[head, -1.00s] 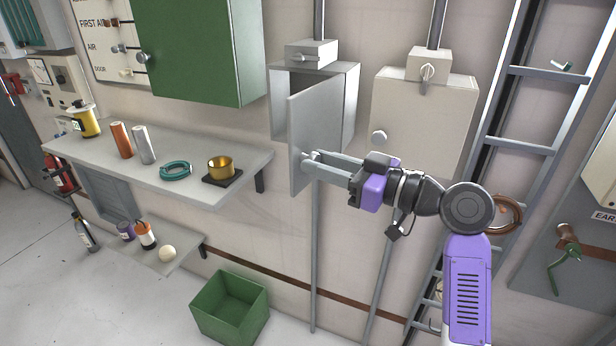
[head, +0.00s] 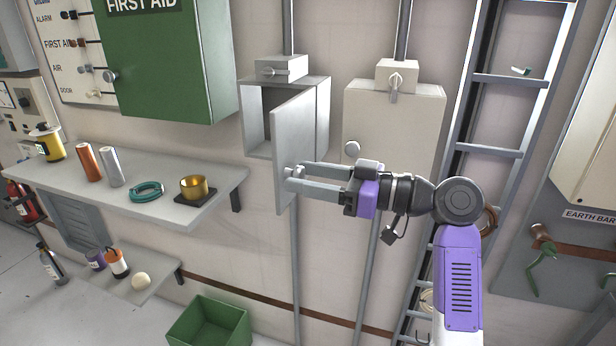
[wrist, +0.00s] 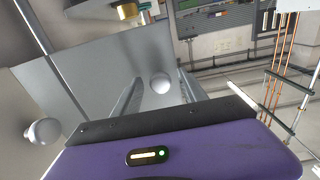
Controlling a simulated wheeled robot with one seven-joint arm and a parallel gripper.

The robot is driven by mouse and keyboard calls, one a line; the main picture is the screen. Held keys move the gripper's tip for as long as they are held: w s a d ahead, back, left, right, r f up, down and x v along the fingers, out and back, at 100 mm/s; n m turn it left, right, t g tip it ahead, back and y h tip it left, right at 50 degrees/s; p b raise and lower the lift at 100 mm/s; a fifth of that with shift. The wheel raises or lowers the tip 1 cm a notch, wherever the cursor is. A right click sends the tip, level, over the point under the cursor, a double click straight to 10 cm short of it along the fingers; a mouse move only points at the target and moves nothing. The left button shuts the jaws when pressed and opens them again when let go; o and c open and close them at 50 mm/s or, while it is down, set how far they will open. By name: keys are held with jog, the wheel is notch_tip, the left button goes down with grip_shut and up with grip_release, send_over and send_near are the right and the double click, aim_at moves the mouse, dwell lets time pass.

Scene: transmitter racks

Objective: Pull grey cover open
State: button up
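The grey cover (head: 291,150) is the hinged door of the left grey wall box (head: 312,108). It stands swung well out from the box, and the box's dark inside shows. A round pale knob (head: 293,172) is on the cover's face. My gripper (head: 299,178) is at the knob, with its fingers spread apart. In the wrist view the knob (wrist: 160,83) sits between the two fingertips, with a gap on each side. The cover also shows in the wrist view (wrist: 90,75).
A closed beige box (head: 395,120) with a knob hangs to the right, behind my arm. A ladder (head: 484,148) stands further right. A shelf (head: 100,175) with small items and a green cabinet (head: 165,60) are to the left. A green bin (head: 208,325) is below.

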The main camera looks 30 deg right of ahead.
jog(key=b+v, duration=0.1)
jog(key=v, duration=0.6)
jog(key=shift+s+d, duration=0.25)
jog(key=shift+s, duration=0.05)
jog(key=shift+r, duration=0.1)
dwell(0.4)
